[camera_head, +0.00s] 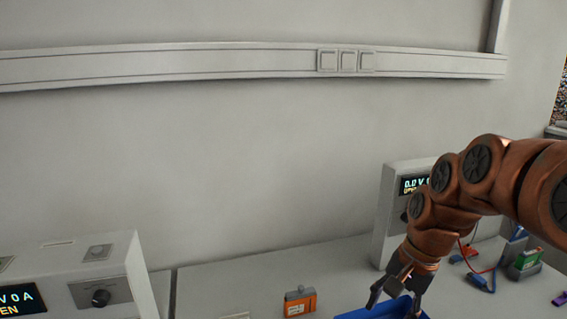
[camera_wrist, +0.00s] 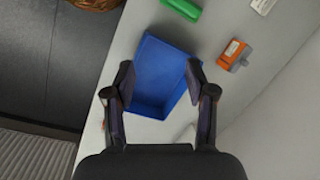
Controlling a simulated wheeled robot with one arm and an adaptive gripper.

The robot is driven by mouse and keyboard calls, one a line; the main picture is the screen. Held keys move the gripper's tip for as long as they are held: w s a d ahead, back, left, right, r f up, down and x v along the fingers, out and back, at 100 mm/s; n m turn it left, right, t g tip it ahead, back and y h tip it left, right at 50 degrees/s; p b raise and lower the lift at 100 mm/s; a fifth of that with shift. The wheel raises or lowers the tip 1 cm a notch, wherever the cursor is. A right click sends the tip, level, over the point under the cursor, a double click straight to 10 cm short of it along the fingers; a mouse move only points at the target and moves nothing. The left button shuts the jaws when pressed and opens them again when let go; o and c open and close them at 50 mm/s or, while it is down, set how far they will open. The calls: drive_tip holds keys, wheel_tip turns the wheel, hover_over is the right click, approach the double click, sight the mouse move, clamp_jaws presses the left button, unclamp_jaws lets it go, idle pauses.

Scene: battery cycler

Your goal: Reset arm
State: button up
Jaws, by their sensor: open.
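My gripper (camera_head: 395,290) is at the lower right of the head view, at the end of my copper-coloured arm, which reaches in from the right edge. It is open and empty, pointing down over a blue tray (camera_head: 372,313). In the wrist view the gripper (camera_wrist: 160,85) has its fingers spread apart in front of the blue tray (camera_wrist: 152,108). The part of the tray that shows looks empty. Part of the tray is hidden behind the fingers.
An orange battery (camera_head: 300,301) lies on the bench left of the tray. A green battery (camera_wrist: 182,8) lies beyond the tray. Cycler units stand at left (camera_head: 75,275) and behind my gripper (camera_head: 390,225). Red and blue clips (camera_head: 480,282) lie at right. The wall is behind.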

drive_tip(key=s+f+n+g+h, duration=0.1)
drive_tip(key=s+f+n, duration=0.3)
drive_tip(key=s, duration=0.6)
drive_tip(key=s+a+f+n+h, duration=0.1)
drive_tip(key=s+f+n, duration=0.3)
drive_tip(key=s, duration=0.7)
drive_tip(key=shift+s+a+g+h+b, duration=0.2)
drive_tip(key=shift+s+g+h+b, duration=0.1)
drive_tip(key=shift+g, duration=0.1)
drive_tip(key=shift+w+d+f, duration=0.1)
